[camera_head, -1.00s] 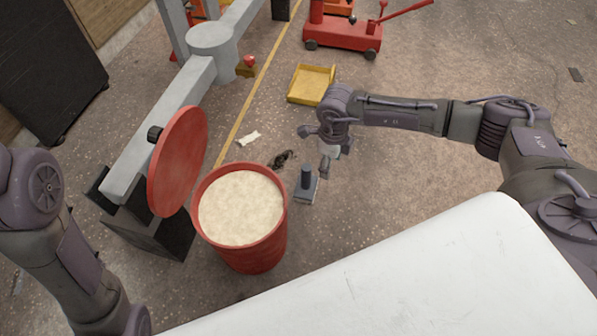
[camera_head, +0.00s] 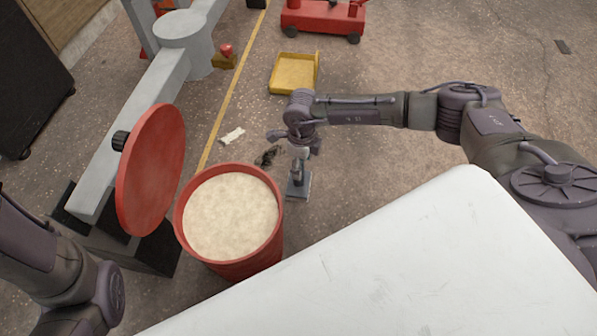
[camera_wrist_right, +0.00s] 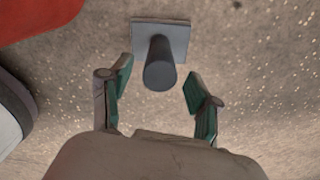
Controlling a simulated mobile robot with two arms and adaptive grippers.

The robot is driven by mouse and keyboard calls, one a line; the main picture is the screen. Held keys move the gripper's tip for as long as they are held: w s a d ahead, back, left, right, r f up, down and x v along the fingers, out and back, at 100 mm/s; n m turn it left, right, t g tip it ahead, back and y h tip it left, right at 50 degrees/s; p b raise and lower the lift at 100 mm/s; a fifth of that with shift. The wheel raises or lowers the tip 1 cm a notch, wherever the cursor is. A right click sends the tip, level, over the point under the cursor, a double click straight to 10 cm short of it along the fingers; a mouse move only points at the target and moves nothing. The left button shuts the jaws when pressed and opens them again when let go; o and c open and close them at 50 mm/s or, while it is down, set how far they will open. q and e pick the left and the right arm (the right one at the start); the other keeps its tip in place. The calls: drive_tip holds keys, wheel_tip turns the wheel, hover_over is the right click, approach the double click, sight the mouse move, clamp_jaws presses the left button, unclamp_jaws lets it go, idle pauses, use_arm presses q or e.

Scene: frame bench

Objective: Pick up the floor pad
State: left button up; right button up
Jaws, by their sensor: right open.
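The floor pad (camera_head: 303,190) is a small grey square plate with a dark upright cylindrical handle. It lies on the concrete floor just right of the red bin. My right gripper (camera_head: 298,167) is directly above it and hides part of the handle in the head view. In the right wrist view, the pad's plate (camera_wrist_right: 176,32) is beyond the fingertips. The right gripper (camera_wrist_right: 158,74) is open, with one finger on each side of the handle's near end and gaps showing on both sides. My left arm shows at lower left, but its gripper is out of view.
A dark rag-like scrap (camera_head: 268,156) and a pale scrap (camera_head: 232,135) lie nearby. A yellow tray (camera_head: 295,73) is farther back. Floor to the right is clear.

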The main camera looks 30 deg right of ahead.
drive_tip(key=b, duration=0.5)
hover_over(296, 190)
drive_tip(key=w+d, duration=0.2)
wheel_tip(296, 190, down, 5)
drive_tip(key=shift+a+f, duration=0.1)
drive_tip(key=shift+r+p, duration=0.2)
drive_tip(key=shift+p, duration=0.2)
clamp_jaws()
